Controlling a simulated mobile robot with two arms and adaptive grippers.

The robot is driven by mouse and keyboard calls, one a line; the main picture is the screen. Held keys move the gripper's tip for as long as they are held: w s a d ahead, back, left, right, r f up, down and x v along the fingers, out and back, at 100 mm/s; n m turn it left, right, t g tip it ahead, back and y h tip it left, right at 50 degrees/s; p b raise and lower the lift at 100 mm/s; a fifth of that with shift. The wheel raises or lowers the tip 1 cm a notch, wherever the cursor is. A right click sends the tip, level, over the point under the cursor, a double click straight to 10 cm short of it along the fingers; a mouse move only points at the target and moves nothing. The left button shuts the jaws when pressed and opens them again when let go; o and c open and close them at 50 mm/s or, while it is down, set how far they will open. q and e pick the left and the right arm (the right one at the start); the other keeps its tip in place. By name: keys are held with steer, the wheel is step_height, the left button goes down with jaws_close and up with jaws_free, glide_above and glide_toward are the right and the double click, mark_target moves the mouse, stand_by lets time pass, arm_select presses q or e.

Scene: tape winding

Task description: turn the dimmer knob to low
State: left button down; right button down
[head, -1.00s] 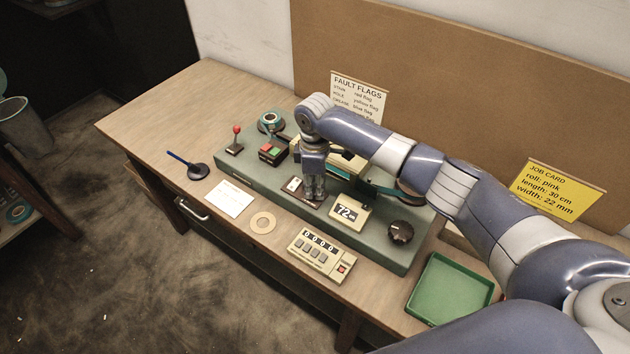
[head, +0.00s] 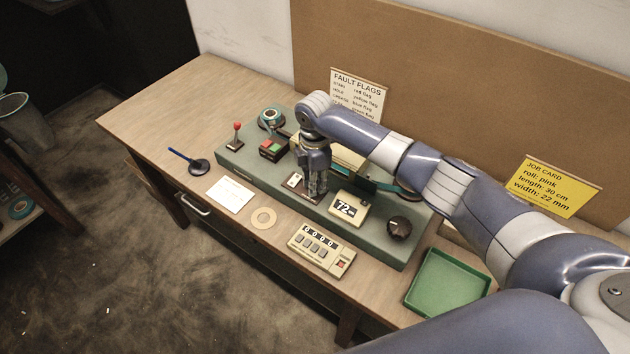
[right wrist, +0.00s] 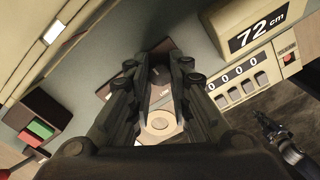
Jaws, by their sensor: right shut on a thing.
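My right gripper (head: 314,190) points down at a small brown plate (head: 288,184) on the green bench panel. In the right wrist view its fingers (right wrist: 163,64) are close together over the dark plate (right wrist: 112,84), which has a pale label. It is shut on what I take to be the dimmer knob; the fingers hide most of that knob, so its setting cannot be read. A separate black round knob (head: 399,228) stands free at the panel's right end.
A length display (head: 347,209) and a counter box (head: 321,250) lie right of the gripper. A red-green switch box (head: 273,148) and red-topped lever (head: 236,135) are left. A cardboard ring (head: 251,218) and green tray (head: 412,293) lie on the table.

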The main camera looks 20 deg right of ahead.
steer(key=c, duration=1.5)
jaws_free()
steer(key=shift+o, duration=0.4)
steer(key=shift+r, duration=0.1)
step_height(320, 180, up, 12)
